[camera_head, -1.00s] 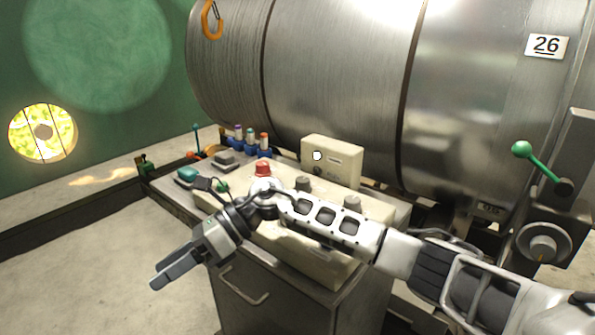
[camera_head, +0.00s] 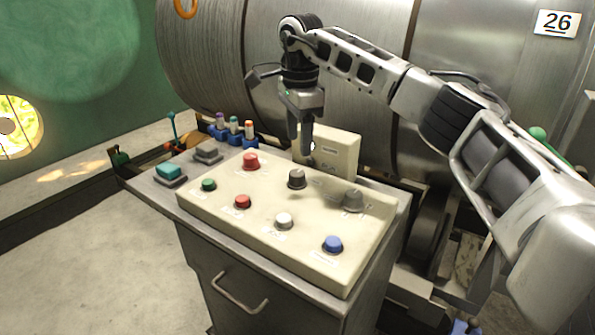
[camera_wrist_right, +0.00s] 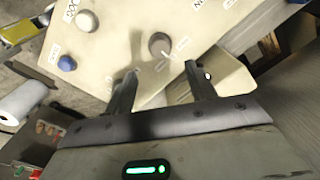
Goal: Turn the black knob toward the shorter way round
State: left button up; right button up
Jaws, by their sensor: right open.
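My right gripper (camera_head: 301,148) points down above the back of the panel, apart from both knobs. In the right wrist view a grey knob (camera_wrist_right: 159,45) lies beyond the gap between the parted, empty fingers (camera_wrist_right: 160,73); its white pointer line shows. My left gripper is out of view.
A cream box (camera_head: 340,152) stands behind the knobs, close to my right gripper. Red (camera_head: 250,161), green (camera_head: 208,184), white (camera_head: 284,220) and blue (camera_head: 332,244) buttons stand on the panel. A large metal drum (camera_head: 345,70) rises behind.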

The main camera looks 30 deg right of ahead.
aim_at(298, 173)
jog(key=f, duration=0.9)
jog(key=shift+w, duration=0.2)
jog(key=c, duration=1)
